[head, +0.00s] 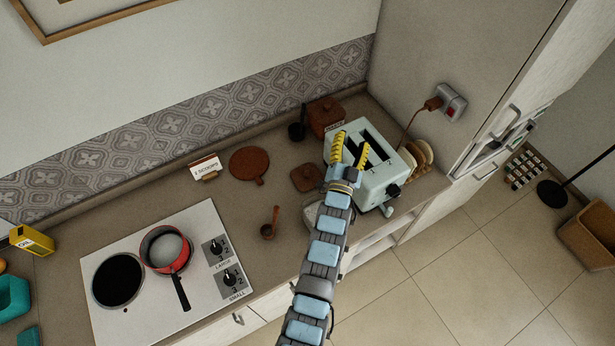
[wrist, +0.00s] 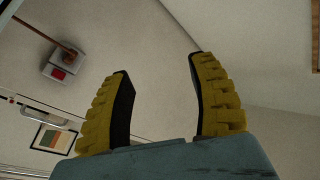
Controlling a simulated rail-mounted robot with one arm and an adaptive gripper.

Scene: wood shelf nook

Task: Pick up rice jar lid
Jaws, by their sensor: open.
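A brown square jar (head: 326,118) with a small label stands at the back of the counter, left of the toaster. The label is too small to read surely. A flat brown square piece with a small knob, which looks like a lid (head: 304,178), lies on the counter in front of the jar. My gripper (head: 351,147) is open and empty, overlapping the toaster in the head view, to the right of the lid-like piece. In the wrist view my gripper (wrist: 159,64) points at wall and fittings; neither jar nor lid shows there.
A pale green toaster (head: 382,178) stands close to my gripper, with bread slices (head: 419,157) behind it. A round brown board (head: 249,164), a wooden scoop (head: 270,226) and a cooktop with a red pan (head: 165,249) lie to the left. Counter between them is clear.

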